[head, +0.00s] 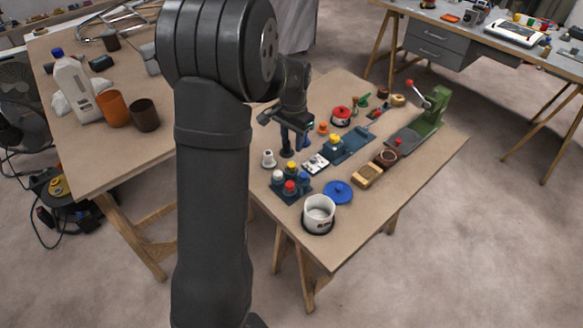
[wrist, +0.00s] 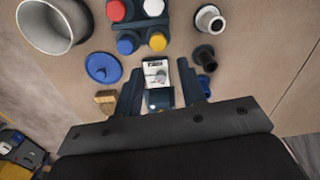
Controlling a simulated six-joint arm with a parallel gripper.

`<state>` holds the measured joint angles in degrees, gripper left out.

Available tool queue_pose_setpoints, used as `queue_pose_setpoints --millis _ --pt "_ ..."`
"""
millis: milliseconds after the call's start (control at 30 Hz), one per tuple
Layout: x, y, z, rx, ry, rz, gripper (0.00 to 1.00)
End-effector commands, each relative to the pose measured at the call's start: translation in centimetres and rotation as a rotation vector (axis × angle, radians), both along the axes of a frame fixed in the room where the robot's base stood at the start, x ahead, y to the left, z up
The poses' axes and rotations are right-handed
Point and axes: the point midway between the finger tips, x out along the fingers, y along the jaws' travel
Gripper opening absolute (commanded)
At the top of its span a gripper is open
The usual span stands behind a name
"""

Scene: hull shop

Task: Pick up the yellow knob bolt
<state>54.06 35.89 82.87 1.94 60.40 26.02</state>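The yellow knob bolt (head: 291,166) stands in a dark blue rack (head: 276,190) with white, red and blue knobs beside it. In the wrist view the yellow knob (wrist: 157,41) is at the rack's near right corner, beside the blue knob. Another yellow-topped piece (head: 335,139) stands on a blue plate (head: 352,144) farther back. My gripper (wrist: 160,76) is open and empty, its two fingers spread above a small white panel (wrist: 156,72) with a dial. In the wrist view the yellow knob is beyond the fingertips, apart from them. In the head view my arm partly hides the gripper.
A white pot (head: 319,213) and its blue lid (head: 338,192) are near the table's front corner. White (wrist: 209,18) and black (wrist: 204,58) flanged pieces stand close to the rack. A wooden brush (head: 367,176) and green press (head: 428,115) are to the right.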

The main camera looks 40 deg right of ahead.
Motion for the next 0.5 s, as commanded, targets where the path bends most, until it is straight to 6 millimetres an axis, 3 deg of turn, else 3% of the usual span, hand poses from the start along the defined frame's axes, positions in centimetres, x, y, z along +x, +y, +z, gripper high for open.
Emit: queue_pose_setpoints --millis 133,500 --pt "0.1 0.1 -2.8 0.003 0.001 0.0 0.37" --pt "0.0 0.1 -6.3 0.002 0.001 -0.001 0.37"
